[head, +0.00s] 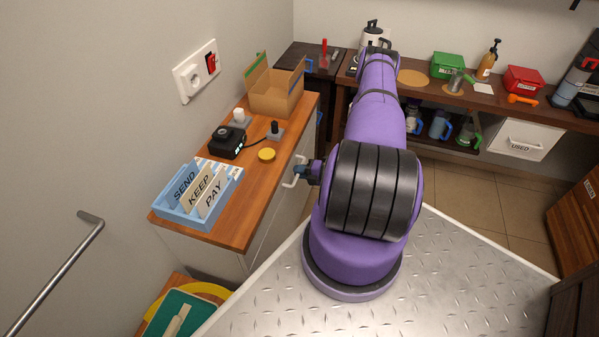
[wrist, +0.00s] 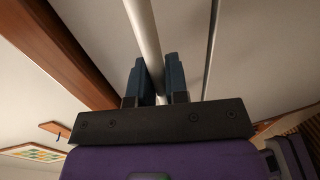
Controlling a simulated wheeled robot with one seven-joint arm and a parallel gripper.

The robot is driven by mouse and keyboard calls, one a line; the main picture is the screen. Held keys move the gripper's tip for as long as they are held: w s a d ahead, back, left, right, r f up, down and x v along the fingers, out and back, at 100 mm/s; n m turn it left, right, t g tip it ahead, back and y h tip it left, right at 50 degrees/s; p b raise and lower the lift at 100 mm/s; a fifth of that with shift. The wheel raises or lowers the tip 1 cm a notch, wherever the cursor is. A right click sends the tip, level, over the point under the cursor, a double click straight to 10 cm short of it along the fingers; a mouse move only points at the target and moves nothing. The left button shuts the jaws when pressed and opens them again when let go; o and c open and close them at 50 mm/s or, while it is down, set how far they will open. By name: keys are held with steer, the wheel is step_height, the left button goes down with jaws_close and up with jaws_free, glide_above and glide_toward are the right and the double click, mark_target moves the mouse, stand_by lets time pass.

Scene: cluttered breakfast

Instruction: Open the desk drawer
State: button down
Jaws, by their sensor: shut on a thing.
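The desk (head: 247,211) has a wooden top and a pale front, and stands left of my arm. A pale bar handle (head: 288,184) sticks out from its front. My gripper (head: 301,172) is at this handle. In the wrist view the handle (wrist: 141,28) runs between the two dark blue fingers of my gripper (wrist: 155,80), which are shut on it. The drawer front (wrist: 183,45) is a plain pale panel behind the handle. A thin dark line runs along the panel to the right of the handle. My arm hides part of the desk front; I see no clear opening.
On the desk stand a blue file tray (head: 190,216), a black camera-like box (head: 228,141), a yellow disc (head: 267,155) and an open cardboard box (head: 276,97). A cluttered counter (head: 500,103) runs along the back. Tiled floor (head: 480,182) shows between the counter and my base.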

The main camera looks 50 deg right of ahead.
steer(key=shift+s, duration=0.1)
steer(key=f+v, duration=0.1)
steer(key=v, duration=0.8)
steer(key=f+v, duration=0.2)
steer(key=v, duration=0.7)
steer(key=shift+s+d+f, duration=0.2)
steer(key=shift+s+f, duration=0.05)
steer(key=shift+s, duration=0.2)
steer(key=c, duration=1.2)
jaws_free()
steer(key=shift+o, duration=0.2)
steer(key=v, duration=1)
steer(key=shift+s+d, duration=0.2)
steer(key=shift+s, duration=0.15)
steer(key=shift+r, duration=0.1)
